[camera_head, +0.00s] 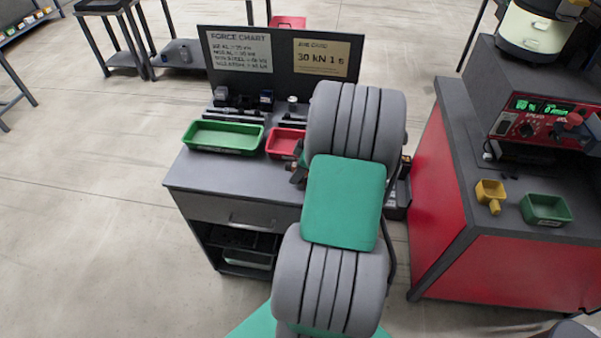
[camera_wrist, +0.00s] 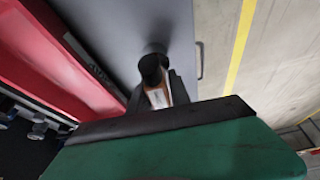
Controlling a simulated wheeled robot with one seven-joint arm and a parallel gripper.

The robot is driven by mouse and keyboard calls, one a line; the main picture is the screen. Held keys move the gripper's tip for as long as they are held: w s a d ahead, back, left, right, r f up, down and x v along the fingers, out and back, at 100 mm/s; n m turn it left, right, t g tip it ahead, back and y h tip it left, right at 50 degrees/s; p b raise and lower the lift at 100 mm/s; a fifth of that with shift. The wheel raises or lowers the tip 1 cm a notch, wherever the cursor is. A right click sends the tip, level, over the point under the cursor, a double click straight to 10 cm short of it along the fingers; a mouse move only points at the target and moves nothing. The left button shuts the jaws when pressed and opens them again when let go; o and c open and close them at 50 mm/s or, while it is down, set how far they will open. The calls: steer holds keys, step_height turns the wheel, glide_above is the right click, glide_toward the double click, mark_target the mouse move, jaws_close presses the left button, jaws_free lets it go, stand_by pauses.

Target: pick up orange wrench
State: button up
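I cannot clearly make out the orange wrench in either view. In the wrist view, a small orange-brown and white piece (camera_wrist: 157,95) shows beside a dark rounded piece, over a grey surface. Dark parts that look like the fingers of my gripper (camera_wrist: 156,86) flank it. I cannot tell whether they touch it or what it belongs to. A green and black body fills the bottom of the wrist view.
On the bench stand a green tray (camera_head: 222,150), a red tray (camera_head: 281,143) and a sign board (camera_head: 246,83). A red cabinet (camera_head: 436,197) stands to the right, with a yellow scoop (camera_head: 491,192) and a green bin (camera_head: 546,221) on top. Floor is open at left.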

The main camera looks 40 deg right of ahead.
jaws_close()
stand_by(0.9)
